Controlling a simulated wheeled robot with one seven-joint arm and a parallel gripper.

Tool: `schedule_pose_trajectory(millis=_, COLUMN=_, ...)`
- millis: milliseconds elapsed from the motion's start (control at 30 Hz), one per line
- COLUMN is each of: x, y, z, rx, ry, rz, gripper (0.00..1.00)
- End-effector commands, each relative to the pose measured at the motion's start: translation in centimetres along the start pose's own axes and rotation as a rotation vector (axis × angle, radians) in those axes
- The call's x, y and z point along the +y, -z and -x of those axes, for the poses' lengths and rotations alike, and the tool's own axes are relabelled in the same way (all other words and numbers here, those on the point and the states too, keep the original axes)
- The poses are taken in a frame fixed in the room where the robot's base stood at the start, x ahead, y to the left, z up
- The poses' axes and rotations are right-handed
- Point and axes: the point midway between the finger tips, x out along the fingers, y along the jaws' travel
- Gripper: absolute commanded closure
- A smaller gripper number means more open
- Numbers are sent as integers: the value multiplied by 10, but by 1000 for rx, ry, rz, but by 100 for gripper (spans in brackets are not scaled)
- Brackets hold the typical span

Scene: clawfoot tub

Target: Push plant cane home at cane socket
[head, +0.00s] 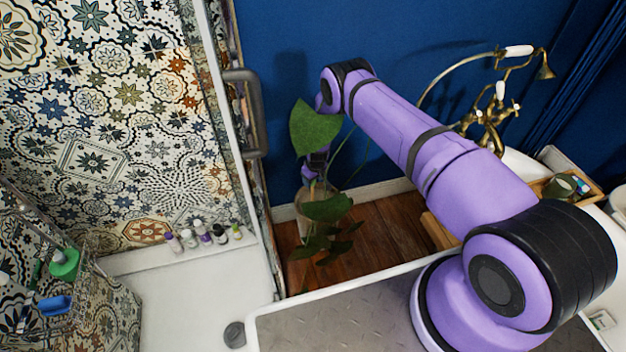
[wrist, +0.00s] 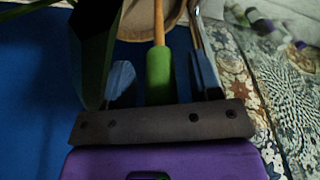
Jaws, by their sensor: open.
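The plant cane (wrist: 159,72) is a pale wooden stick with a green sleeve. In the wrist view it runs between the two fingers of my gripper (wrist: 160,48). The fingers stand apart on either side of it, and I cannot tell whether either touches it. In the head view my gripper (head: 312,172) is low beside the potted plant, partly hidden by a big leaf (head: 314,128). The beige pot (head: 317,191) stands by the blue wall; its rim (wrist: 133,20) shows at the top of the wrist view. I cannot make out the cane socket.
Leaves (head: 325,207) hang around the pot, and a dark one (wrist: 92,50) crowds the wrist view's left. A shower screen with a dark handle (head: 252,112) stands left of the plant. A tub with brass taps (head: 490,115) is at right. Wooden floor (head: 390,225) lies open between.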

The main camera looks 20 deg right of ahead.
Motion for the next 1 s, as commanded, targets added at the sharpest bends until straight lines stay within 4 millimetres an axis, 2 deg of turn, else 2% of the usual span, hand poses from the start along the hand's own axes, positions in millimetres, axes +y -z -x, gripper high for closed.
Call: schedule_pose_trajectory(millis=1000, x=0, y=0, z=33, rx=0, ry=0, rz=0, gripper=43)
